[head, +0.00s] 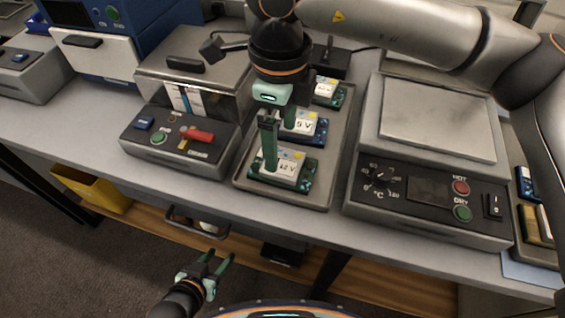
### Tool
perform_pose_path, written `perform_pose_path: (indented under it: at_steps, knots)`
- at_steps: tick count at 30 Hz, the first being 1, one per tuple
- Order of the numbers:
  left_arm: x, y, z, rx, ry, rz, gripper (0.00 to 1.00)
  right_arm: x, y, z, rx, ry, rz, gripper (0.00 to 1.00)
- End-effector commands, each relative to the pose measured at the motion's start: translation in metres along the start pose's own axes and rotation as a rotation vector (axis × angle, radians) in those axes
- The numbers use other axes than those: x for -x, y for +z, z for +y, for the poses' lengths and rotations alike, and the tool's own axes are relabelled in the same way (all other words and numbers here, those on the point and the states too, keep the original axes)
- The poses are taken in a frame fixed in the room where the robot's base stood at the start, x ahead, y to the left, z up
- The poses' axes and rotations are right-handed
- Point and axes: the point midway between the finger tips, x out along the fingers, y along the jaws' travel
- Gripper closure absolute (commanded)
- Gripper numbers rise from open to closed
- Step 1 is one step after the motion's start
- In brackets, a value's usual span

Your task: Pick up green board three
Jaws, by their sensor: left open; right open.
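A grey tray (323,187) in the middle of the table holds a row of boards with white labels. The front board (304,178) is green, and its label seems to read 12 V. Behind it lies a blue board (318,128) labelled 5 V, and a green board (338,97) lies at the back. I cannot read a number three on any board. My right gripper (279,148) is open, pointing down over the front green board; one finger hides part of it, and contact cannot be told. My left gripper (216,264) is open and empty, low in front of the table.
A hot plate (430,195) with a dial and buttons stands right of the tray. A device with a red lever (197,135) stands left of it. More boards (540,222) lie at the far right. A yellow bin (90,190) is under the table.

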Motion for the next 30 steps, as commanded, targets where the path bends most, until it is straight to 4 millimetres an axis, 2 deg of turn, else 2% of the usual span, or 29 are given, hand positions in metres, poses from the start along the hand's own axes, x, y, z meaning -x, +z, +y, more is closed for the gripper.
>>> perform_pose_path:
  at_steps: [8, 15, 24, 26, 30]
  knots:
    - [0.001, 0.002, 0.000, 0.000, 0.000, -0.004, 0.50, -0.024, -0.001, 0.000, 0.001, 0.003, 0.000, 0.05]
    - [0.002, 0.004, -0.001, 0.000, -0.004, -0.006, 0.50, -0.059, -0.003, -0.001, 0.001, 0.004, 0.000, 0.05]
    - [0.002, 0.004, -0.003, 0.000, -0.007, -0.007, 0.50, -0.065, -0.003, -0.001, 0.002, 0.001, -0.002, 0.05]
    - [0.002, 0.004, -0.003, 0.001, -0.007, -0.007, 0.50, -0.065, -0.003, -0.001, 0.002, 0.001, -0.002, 0.09]
    - [0.003, 0.004, -0.003, 0.001, -0.007, -0.008, 0.50, -0.065, -0.003, -0.001, 0.002, 0.001, -0.002, 0.25]
